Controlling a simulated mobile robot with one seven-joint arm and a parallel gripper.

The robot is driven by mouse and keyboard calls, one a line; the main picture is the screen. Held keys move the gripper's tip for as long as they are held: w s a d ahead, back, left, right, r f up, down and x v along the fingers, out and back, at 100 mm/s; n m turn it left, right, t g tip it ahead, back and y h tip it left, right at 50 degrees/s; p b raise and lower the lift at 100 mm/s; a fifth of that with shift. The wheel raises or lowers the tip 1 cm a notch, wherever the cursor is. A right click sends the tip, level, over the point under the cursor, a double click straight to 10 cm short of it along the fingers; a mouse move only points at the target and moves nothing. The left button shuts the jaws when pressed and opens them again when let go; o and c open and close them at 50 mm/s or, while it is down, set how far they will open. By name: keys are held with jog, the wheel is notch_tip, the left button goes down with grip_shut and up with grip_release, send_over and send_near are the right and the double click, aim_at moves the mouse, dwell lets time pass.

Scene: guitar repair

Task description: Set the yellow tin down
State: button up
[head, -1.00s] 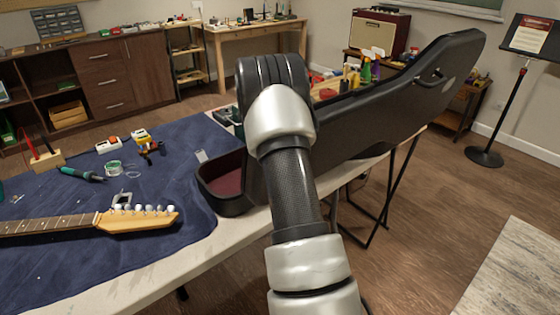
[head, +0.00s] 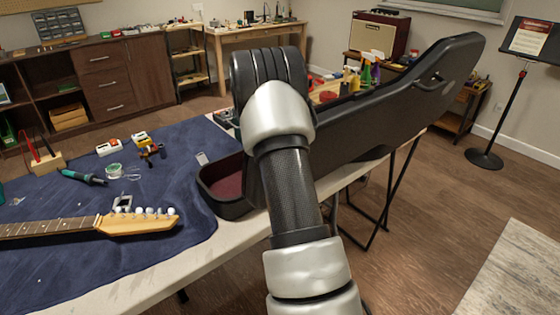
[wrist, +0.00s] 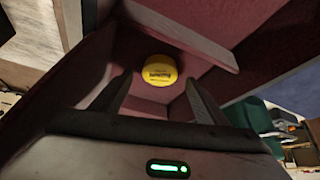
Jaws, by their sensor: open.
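The yellow tin (wrist: 160,70) is round with dark lettering, and it shows in the wrist view against the burgundy lining of the guitar case (wrist: 255,45). My gripper (wrist: 158,92) is open, with one dark finger on each side of the view and the tin beyond and between the fingertips. The tin appears free of both fingers, though I cannot tell the exact gap. In the head view the black case (head: 400,115) stands open at the table's right end. My arm and the case hide the gripper and the tin there.
Burgundy case walls and a lined ledge (wrist: 190,38) are close around my gripper. In the head view a guitar neck (head: 135,222), a green-handled tool (head: 80,176) and small parts lie on the blue cloth (head: 165,265). A music stand (head: 500,110) is at the right.

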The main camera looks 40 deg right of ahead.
jog(key=p+v, duration=0.1)
jog(key=v, duration=0.8)
jog(key=shift+r, duration=0.15)
jog(key=shift+s+a, duration=0.1)
jog(key=shift+a, duration=0.05)
